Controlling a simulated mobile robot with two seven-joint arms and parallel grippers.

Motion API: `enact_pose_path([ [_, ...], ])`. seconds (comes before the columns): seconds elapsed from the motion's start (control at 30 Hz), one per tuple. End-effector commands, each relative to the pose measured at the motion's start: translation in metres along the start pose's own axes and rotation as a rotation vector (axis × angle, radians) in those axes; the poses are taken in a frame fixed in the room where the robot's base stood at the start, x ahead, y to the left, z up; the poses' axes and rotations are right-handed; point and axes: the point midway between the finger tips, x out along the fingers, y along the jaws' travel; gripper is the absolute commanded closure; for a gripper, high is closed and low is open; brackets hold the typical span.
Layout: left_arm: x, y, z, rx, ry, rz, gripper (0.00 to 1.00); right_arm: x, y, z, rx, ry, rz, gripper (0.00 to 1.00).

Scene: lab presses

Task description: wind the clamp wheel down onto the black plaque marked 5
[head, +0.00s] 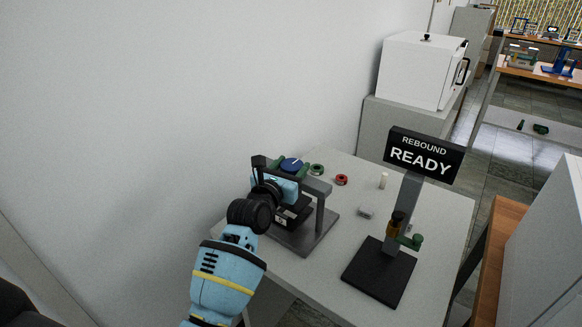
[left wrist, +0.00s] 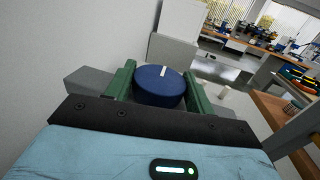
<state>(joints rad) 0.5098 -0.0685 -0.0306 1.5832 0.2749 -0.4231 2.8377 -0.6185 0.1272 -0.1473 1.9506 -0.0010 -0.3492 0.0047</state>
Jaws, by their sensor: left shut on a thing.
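The clamp wheel is a blue disc (head: 291,164) with a white mark on its top. It sits on top of a grey press frame (head: 320,212). It also shows in the left wrist view, where the blue wheel (left wrist: 158,88) lies between two green fingers. My left gripper (left wrist: 159,92) is shut on the wheel from above and beside it, one finger on each side. Under the press's crossbar a dark block with a pale patch (head: 290,216) partly shows behind my wrist. I cannot read a number on it. My right gripper is not in view.
The white table (head: 342,242) also holds a green ring (head: 317,170), a red ring (head: 341,180), a white cylinder (head: 383,181) and a small clear block (head: 366,212). A stand with a black base (head: 380,272) carries a "REBOUND READY" sign (head: 424,156). A wall is close on the left.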

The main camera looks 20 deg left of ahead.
Motion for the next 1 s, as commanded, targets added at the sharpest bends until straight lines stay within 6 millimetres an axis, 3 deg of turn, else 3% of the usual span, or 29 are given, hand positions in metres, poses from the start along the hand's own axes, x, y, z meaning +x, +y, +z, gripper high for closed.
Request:
enact_pose_path([
  [0.37,0.001,0.002,-0.002,0.003,0.003,-0.144,0.69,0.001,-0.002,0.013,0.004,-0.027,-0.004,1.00],
  [1.0,0.002,0.003,-0.002,0.001,0.000,-0.524,0.69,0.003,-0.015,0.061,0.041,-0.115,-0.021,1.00],
])
